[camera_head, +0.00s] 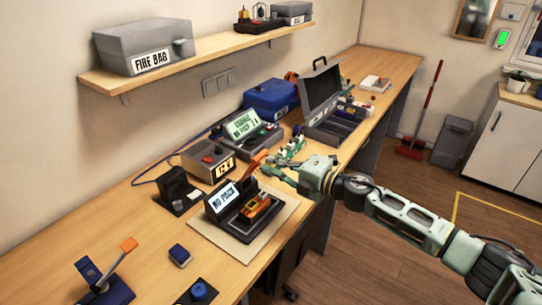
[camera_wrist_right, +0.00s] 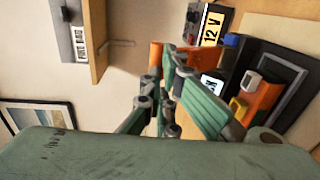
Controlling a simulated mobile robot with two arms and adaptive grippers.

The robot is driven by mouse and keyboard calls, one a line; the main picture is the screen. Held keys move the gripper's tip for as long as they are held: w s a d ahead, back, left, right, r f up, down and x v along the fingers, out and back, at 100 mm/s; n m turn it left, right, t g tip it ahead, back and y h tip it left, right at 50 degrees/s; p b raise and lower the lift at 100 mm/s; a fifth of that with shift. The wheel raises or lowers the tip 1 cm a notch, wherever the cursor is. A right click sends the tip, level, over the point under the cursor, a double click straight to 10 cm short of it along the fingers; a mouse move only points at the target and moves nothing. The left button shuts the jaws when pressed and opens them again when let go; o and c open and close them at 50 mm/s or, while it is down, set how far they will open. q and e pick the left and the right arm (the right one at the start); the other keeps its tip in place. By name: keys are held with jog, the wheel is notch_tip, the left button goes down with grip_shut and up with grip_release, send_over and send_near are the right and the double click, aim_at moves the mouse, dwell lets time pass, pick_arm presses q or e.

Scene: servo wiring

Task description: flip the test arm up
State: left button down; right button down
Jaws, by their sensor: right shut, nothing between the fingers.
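The tester with a screen reading "NO PACK" (camera_head: 222,199) stands on a pale mat at the bench's front edge. An orange servo-like part (camera_head: 255,208) lies in its dark tray. An orange arm (camera_head: 258,158) slants up behind the tray; it looks like the test arm, raised. My right gripper (camera_head: 272,172) is shut and empty beside this arm, above the tester's far end. In the right wrist view, the orange arm (camera_wrist_right: 156,55) shows just past the closed fingers, which partly hide it; I cannot tell whether they touch. My left gripper is not in view.
A 12 V supply (camera_head: 209,160) and a second screened unit (camera_head: 250,132) stand behind the tester. A blue lever tool with an orange handle (camera_head: 105,285) stands at the near left. A shelf (camera_head: 200,50) hangs above.

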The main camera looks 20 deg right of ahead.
jog(key=shift+w+a+f, duration=0.1)
jog(key=shift+w+a, duration=0.35)
jog(key=shift+w, duration=0.1)
jog(key=w+a+r+p, duration=0.1)
jog(key=p, duration=0.1)
jog(key=w+a+r+p, duration=0.1)
jog(key=w+r+p, duration=0.1)
jog(key=shift+w+a+r, duration=0.1)
jog(key=shift+w+a, duration=0.05)
jog(key=shift+a, duration=0.2)
jog(key=shift+w+a, duration=0.15)
jog(key=shift+w, duration=0.05)
jog(key=shift+d, duration=0.2)
